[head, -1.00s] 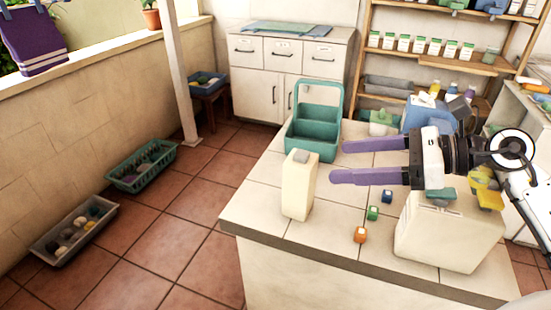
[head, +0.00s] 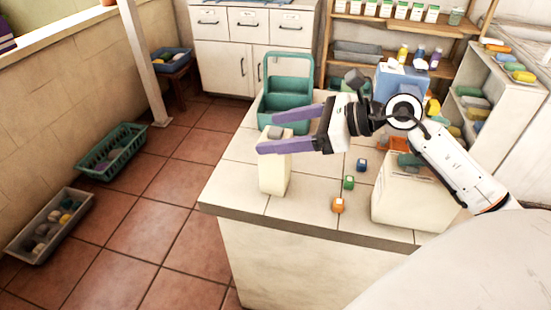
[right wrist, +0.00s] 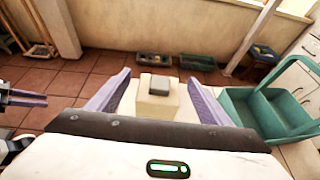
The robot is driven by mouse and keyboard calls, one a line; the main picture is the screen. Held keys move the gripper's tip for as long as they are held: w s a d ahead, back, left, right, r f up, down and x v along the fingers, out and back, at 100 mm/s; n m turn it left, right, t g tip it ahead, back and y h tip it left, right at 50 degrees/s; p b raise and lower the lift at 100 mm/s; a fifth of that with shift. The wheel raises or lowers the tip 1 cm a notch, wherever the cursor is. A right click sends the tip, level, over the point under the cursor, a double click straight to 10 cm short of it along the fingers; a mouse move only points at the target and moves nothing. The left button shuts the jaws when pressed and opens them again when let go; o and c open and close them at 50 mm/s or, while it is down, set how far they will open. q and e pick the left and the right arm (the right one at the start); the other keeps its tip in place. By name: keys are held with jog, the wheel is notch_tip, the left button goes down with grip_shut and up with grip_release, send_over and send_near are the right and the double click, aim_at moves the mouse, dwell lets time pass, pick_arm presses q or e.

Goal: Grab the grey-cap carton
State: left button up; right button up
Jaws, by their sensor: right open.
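The grey-cap carton (head: 274,176) is cream and stands upright near the left edge of the tiled counter. Its grey cap (head: 275,132) faces up. My right gripper (head: 264,130) is open, its purple fingers reaching left on either side of the carton's top. In the right wrist view the carton (right wrist: 157,107) stands between the two spread fingers, with visible gaps on both sides. Part of my left gripper (right wrist: 25,97) shows at the left edge of that view; its opening is unclear.
A teal caddy (head: 287,99) stands just behind the carton. The counter's front left is clear.

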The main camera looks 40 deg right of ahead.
jog(key=shift+w+a+f, duration=0.15)
jog(key=shift+w+a, duration=0.1)
jog(key=shift+w, duration=0.05)
jog(key=c, duration=1.4)
